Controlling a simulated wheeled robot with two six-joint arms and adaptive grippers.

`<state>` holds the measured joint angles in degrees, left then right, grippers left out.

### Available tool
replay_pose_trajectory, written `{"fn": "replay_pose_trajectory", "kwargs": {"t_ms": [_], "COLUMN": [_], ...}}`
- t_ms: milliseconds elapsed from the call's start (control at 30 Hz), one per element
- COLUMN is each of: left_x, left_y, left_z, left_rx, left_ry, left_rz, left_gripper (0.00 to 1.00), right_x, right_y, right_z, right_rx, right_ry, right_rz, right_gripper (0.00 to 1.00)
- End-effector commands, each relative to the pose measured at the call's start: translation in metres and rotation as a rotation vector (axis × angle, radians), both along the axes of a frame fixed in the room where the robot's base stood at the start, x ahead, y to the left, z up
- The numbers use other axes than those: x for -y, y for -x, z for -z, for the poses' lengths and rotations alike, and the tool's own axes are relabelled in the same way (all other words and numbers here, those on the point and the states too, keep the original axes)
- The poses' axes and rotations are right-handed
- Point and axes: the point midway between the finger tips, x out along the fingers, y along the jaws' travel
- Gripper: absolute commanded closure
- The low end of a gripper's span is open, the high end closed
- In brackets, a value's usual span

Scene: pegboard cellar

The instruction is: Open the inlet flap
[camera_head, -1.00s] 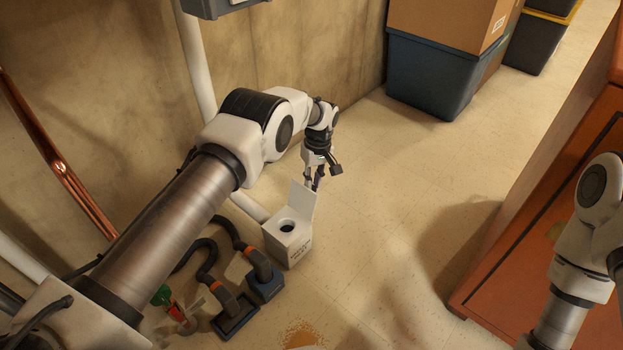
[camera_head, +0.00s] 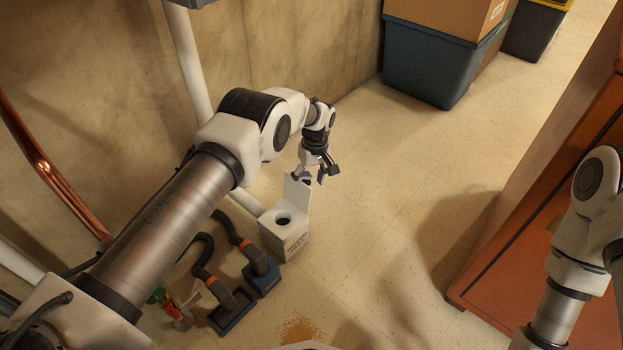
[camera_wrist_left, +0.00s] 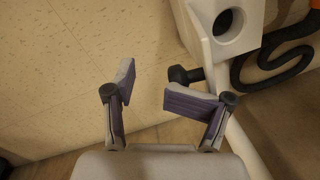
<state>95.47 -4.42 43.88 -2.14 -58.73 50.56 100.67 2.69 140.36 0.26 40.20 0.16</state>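The inlet is a white box (camera_head: 284,238) on the floor with a round dark hole in its top. Its white flap (camera_head: 298,191) stands raised, roughly upright, at the far edge of the box. My left gripper (camera_head: 308,177) is just behind the flap's upper edge, its fingers spread and empty. In the left wrist view, my left gripper (camera_wrist_left: 158,92) is open, with the flap (camera_wrist_left: 199,35) seen edge-on beyond the right finger. I cannot tell whether that finger touches the flap. My right gripper is out of view.
Two hoses with blue floor nozzles (camera_head: 262,277) lie left of the box. Brown debris (camera_head: 300,328) is on the floor in front. A white pipe (camera_head: 186,60) runs along the wall. An orange-brown cabinet (camera_head: 545,205) stands right. The floor between is clear.

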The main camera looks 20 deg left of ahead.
Motion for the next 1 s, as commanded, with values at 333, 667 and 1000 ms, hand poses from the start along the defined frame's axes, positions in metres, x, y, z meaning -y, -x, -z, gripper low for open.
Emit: {"fn": "replay_pose_trajectory", "kwargs": {"t_ms": [333,667,1000], "left_x": [0.000,0.004,0.007], "left_y": [-0.002,-0.012,-0.015], "left_z": [-0.011,-0.089,-0.121], "left_rx": [0.001,0.004,0.000], "left_ry": [-0.001,-0.001,0.000], "left_rz": [-0.001,0.000,0.001], "left_gripper": [0.47,0.47,0.47], "right_x": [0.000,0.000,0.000], "right_y": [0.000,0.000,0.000], "right_z": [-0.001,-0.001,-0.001], "right_rx": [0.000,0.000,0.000], "right_ry": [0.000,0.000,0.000], "right_rz": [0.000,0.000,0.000], "right_gripper": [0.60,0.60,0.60]}}
